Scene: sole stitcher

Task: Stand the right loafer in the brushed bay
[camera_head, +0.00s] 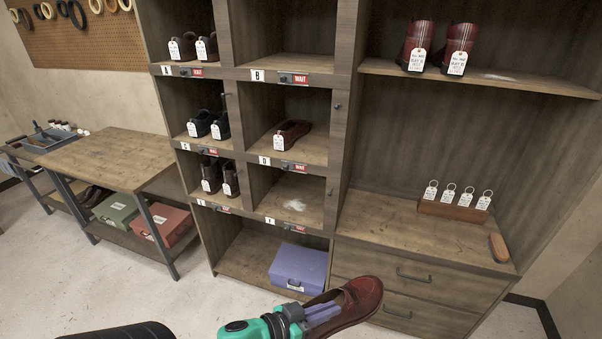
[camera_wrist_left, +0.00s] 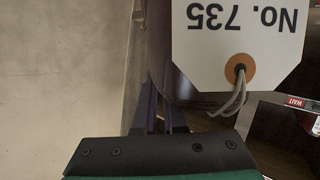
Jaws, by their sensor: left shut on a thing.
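A dark red loafer (camera_head: 352,303) is held by my left gripper (camera_head: 322,312) low in front of the cubby shelves. In the left wrist view the gripper (camera_wrist_left: 160,118) is partly hidden behind the loafer (camera_wrist_left: 200,100) and its white tag (camera_wrist_left: 240,40), "No. 735". A pale, brushed-looking patch marks the floor of the lower middle bay (camera_head: 274,208), which is otherwise empty. A similar pale patch lies on the upper right shelf (camera_head: 540,85). A single dark red loafer (camera_head: 293,133) with a tag stands in the bay above. My right gripper is not in view.
Left bays hold dark shoe pairs. A purple box (camera_head: 298,269) sits at the bottom. Burgundy boots (camera_head: 458,45), a tag rack (camera_head: 453,210) and a brush (camera_head: 498,247) are at right. A workbench (camera_head: 100,158) stands left. The floor between is clear.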

